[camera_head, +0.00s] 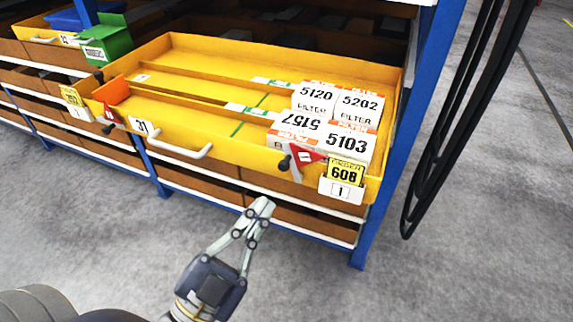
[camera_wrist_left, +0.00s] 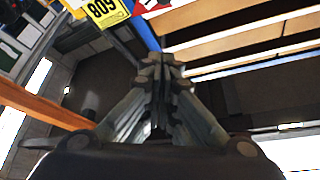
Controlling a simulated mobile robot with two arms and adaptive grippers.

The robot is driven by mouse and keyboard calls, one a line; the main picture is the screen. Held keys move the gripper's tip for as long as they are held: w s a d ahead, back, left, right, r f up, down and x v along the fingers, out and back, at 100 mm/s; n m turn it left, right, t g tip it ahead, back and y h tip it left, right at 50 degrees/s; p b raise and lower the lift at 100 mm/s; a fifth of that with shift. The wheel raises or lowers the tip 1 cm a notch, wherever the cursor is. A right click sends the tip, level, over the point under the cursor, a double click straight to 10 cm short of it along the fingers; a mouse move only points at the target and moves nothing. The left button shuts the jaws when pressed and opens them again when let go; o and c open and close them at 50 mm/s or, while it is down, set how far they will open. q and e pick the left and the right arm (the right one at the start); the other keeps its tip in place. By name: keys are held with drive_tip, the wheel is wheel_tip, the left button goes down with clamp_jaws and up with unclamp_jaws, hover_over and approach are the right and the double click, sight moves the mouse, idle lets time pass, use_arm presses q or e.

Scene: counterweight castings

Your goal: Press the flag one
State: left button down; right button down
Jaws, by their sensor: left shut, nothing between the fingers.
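A red triangular flag (camera_head: 306,156) with a small white label sits on the front right of the yellow drawer (camera_head: 220,138), beside a dark knob (camera_head: 284,164). A second red flag (camera_head: 112,116) is on the drawer's front left, near another dark knob. My left gripper (camera_head: 262,207) is shut and empty, below and left of the right flag and apart from it. In the left wrist view the closed fingers (camera_wrist_left: 160,65) point up the picture, and part of the red flag (camera_wrist_left: 150,6) shows at the top edge. My right gripper is not in view.
A yellow 608 tag (camera_head: 345,172) and a white card marked 1 hang beside the right flag. Several white filter boxes (camera_head: 338,108) stand in the drawer's right end. A blue rack post (camera_head: 400,150) and dark hanging cables (camera_head: 450,120) are to the right.

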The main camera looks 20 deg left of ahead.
use_arm(q)
drive_tip(key=shift+w, duration=0.1)
wheel_tip(320, 180, up, 4)
drive_tip(key=p, duration=0.3)
hover_over(283, 171)
drive_tip(key=s+d, duration=0.3)
drive_tip(key=s, duration=0.1)
drive_tip(key=f, duration=0.1)
drive_tip(key=w+a+f, duration=0.1)
drive_tip(key=shift+w+a+f, duration=0.1)
drive_tip(key=shift+a+f, duration=0.05)
drive_tip(key=shift+f, duration=0.2)
drive_tip(key=shift+a+f, duration=0.35)
drive_tip(key=shift+f, duration=0.1)
